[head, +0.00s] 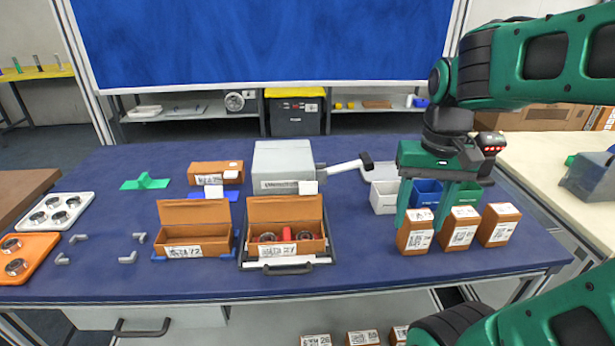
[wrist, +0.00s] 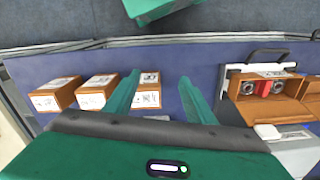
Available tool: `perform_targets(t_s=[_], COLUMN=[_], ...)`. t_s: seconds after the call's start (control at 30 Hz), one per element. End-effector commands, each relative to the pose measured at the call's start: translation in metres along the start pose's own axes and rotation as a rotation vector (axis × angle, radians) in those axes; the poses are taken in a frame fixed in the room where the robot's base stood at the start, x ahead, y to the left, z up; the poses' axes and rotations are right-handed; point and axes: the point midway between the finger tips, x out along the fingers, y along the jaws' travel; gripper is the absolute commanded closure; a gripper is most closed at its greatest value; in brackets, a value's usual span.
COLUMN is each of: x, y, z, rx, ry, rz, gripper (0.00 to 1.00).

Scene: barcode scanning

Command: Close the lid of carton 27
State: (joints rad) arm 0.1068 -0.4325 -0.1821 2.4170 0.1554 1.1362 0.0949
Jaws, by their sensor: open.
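Carton 27 (head: 283,246) is an open brown carton in a dark tray at the table's front middle. Its lid (head: 284,209) stands up at the back. A red part (head: 287,238) and round metal pieces lie inside. The carton also shows at the right of the wrist view (wrist: 284,94). My gripper (head: 421,222) is open and empty, fingers pointing down, to the right of carton 27. It is by the leftmost small closed carton (head: 415,240), which shows between the fingers (wrist: 160,76) in the wrist view; whether they touch is unclear.
A second open carton (head: 192,247) stands left of carton 27. A grey box (head: 283,162) with a white-handled tool (head: 345,166) is behind. Two more small closed cartons (head: 460,236) (head: 499,232) stand at the right. Blue tabletop (head: 363,250) is clear between carton 27 and my gripper.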

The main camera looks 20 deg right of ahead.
Motion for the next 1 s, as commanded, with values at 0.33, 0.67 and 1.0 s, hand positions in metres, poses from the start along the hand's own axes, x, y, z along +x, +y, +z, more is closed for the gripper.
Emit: perform_targets(t_s=[0.33,0.67,1.0], x=[-0.102,-0.119,-0.062], y=[-0.173,-0.227,-0.224], z=[-0.072,-0.072,-0.073], rx=[-0.159,-0.199,-0.195], ry=[0.003,0.002,0.000], rz=[0.005,0.008,0.009], gripper=[0.50,0.50,0.50])
